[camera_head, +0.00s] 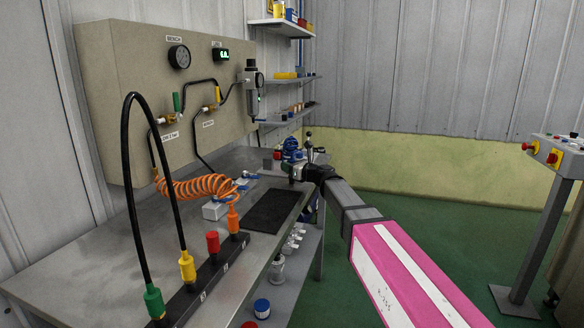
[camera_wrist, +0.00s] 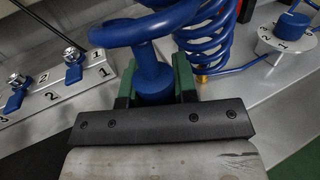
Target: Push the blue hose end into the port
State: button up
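My gripper (camera_head: 298,172) is over the far right part of the bench in the head view. In the wrist view its green fingers (camera_wrist: 155,84) stand on both sides of a thick blue hose end (camera_wrist: 152,76) and appear closed on it. The hose end joins a blue coiled hose (camera_wrist: 205,42), which runs to a brass fitting (camera_wrist: 202,79). The lower tip of the hose end is hidden behind my gripper's dark plate. Silver fittings with blue levers (camera_wrist: 73,70) sit on a light strip numbered 1, 2 and 3. I cannot tell which opening is the port.
A numbered blue knob (camera_wrist: 292,24) is at the right in the wrist view. In the head view, a black mat (camera_head: 271,210) lies on the metal bench (camera_head: 75,262). A dark rack (camera_head: 217,268) with coloured hose ends stands nearer. An orange coiled hose (camera_head: 195,187) lies behind.

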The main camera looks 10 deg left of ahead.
jog(key=shift+c, duration=1.4)
jog(key=shift+r, duration=0.1)
jog(key=shift+r, duration=0.4)
jog(key=s+a+r, duration=0.6)
jog(key=s+r, duration=0.4)
jog(key=s+a+n+g+y, duration=0.1)
jog(key=s+a+n+g, duration=0.2)
jog(key=s+a, duration=0.3)
jog(key=s+a+n+g+y, duration=0.1)
jog(key=s+a+n+g, duration=0.2)
jog(key=s, duration=1)
jog(key=a+g, duration=0.3)
jog(key=shift+f, duration=0.1)
